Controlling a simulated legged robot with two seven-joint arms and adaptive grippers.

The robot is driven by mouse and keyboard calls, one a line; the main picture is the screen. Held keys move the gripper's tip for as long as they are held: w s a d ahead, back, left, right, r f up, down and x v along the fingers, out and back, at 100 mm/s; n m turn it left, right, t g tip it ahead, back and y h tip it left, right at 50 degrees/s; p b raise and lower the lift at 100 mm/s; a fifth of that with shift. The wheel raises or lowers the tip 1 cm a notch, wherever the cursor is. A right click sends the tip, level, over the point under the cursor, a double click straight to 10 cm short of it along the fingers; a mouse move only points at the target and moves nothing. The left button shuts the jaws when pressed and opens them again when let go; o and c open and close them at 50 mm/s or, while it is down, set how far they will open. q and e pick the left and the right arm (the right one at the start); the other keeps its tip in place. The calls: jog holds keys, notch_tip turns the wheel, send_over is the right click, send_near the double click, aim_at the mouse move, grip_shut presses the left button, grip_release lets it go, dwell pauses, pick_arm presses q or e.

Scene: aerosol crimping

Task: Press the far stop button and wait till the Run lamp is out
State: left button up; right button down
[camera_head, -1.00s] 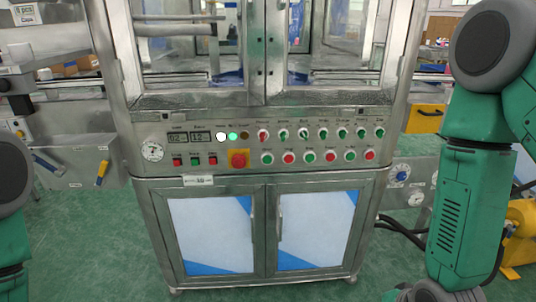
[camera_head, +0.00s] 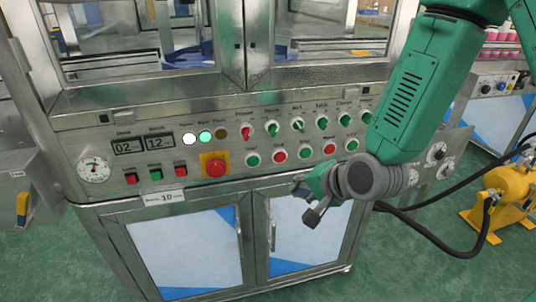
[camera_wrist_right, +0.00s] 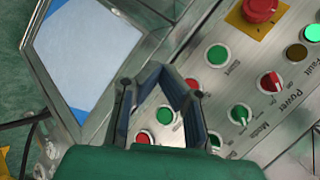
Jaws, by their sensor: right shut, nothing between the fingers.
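The control panel (camera_head: 230,140) carries a lower row of green and red push buttons. Button labels are too small to read surely. The green lamp (camera_head: 205,136), apparently Run, is lit between a white lamp (camera_head: 190,139) and a dark amber one (camera_head: 221,132). My right gripper (camera_head: 308,202) is shut and empty, below the row in the head view. In the wrist view its fingers (camera_wrist_right: 157,78) overlap the row, near a red button (camera_wrist_right: 143,137); contact cannot be told. My left gripper is out of view.
A red emergency knob (camera_head: 215,165) sits on a yellow plate left of the row. Selector switches (camera_head: 298,123) line up above the buttons. Cabinet doors (camera_head: 190,250) are below. A yellow machine (camera_head: 495,205) with black hoses stands at the right.

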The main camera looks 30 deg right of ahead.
aim_at(280, 157)
jog(key=shift+a+r, duration=0.1)
jog(key=shift+a, duration=0.1)
jog(key=shift+w+d, duration=0.35)
jog(key=shift+w, duration=1.05)
jog(key=shift+w+d, duration=0.4)
jog(key=shift+w, duration=1.05)
jog(key=shift+w+d, duration=0.35)
jog(key=shift+w, duration=1.05)
